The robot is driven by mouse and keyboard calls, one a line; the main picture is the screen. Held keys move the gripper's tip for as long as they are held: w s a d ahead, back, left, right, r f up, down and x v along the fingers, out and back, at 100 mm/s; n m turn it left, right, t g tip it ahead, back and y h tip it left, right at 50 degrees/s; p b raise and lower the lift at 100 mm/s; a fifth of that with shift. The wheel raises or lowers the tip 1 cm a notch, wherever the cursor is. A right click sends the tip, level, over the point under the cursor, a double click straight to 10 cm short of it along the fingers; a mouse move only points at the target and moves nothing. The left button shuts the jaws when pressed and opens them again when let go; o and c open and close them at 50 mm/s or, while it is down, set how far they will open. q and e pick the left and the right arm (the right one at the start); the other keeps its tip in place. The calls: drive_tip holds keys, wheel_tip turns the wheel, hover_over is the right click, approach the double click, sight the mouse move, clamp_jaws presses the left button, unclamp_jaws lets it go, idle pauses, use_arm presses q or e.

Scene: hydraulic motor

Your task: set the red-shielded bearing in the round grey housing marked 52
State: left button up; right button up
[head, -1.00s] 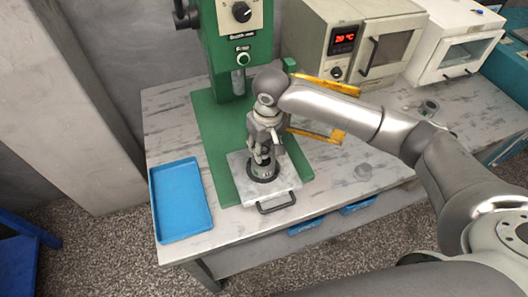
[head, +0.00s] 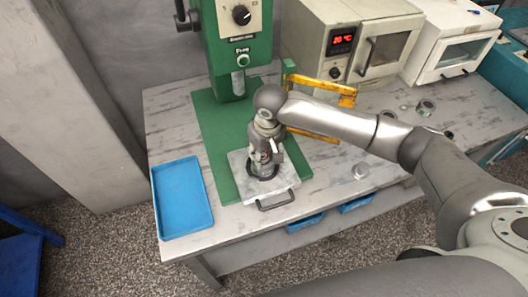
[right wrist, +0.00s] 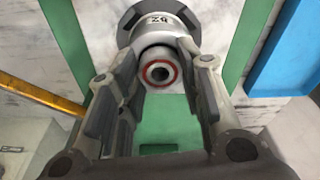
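The red-shielded bearing (right wrist: 158,74) shows its red ring and dark bore between my right fingertips in the right wrist view. My right gripper (right wrist: 160,62) appears closed on its sides. The round grey housing (right wrist: 150,22), its 52 upside down, is just behind the bearing; the bearing hides part of it, so I cannot tell whether they touch. In the head view the right gripper (head: 265,157) points down right over the housing (head: 262,172), which stands on a light plate (head: 284,184). The bearing is hidden there. My left gripper is not in view.
A green press (head: 232,60) rises behind the plate. A blue tray (head: 182,198) lies at the left. A yellow frame (head: 345,98), an oven (head: 345,45) and several small metal parts are at the right. Table between tray and press base is clear.

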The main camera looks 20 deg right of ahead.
sight(266, 160)
drive_tip(key=o, duration=0.4)
drive_tip(key=shift+s+f, duration=0.3)
drive_tip(key=shift+f, duration=0.5)
drive_tip(key=shift+w, duration=0.1)
drive_tip(key=shift+r, duration=0.2)
drive_tip(key=r, duration=0.4)
drive_tip(key=r+b, duration=0.1)
drive_tip(key=r, duration=0.3)
drive_tip(key=s+r, duration=0.1)
drive_tip(key=r, duration=0.4)
drive_tip(key=shift+d+r, duration=0.1)
drive_tip(key=shift+d, duration=0.05)
